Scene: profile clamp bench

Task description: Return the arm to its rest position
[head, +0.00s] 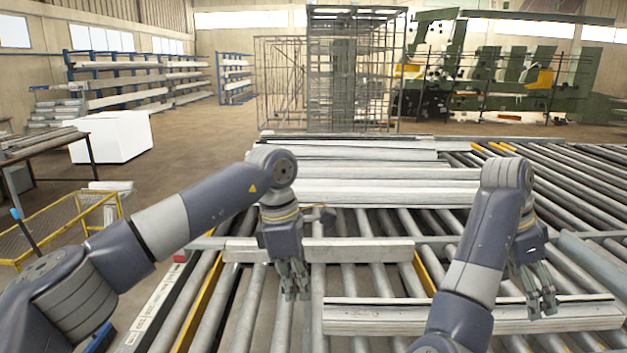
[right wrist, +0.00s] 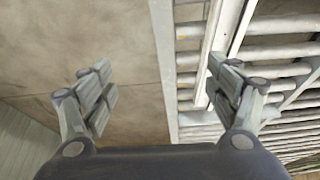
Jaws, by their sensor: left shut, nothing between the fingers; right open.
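My left gripper (head: 293,284) is shut and empty, pointing down over the roller bench (head: 232,318), just in front of a pale bar (head: 350,250) lying across the rollers. My right gripper (head: 541,300) is open and empty at the right. In the head view its fingertips overlap a light metal profile (head: 420,317); its height above the profile is hard to tell. In the right wrist view the open fingers (right wrist: 160,88) are wide apart, with brown floor and the bench's edge rail between and below them and a light bar near the right finger.
A stack of long profiles (head: 375,185) lies on the bench behind the grippers. Racks (head: 140,80), a white box (head: 112,137) and a yellow railing (head: 62,222) stand to the left. A wire cage (head: 335,70) and green machinery (head: 500,75) stand at the back.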

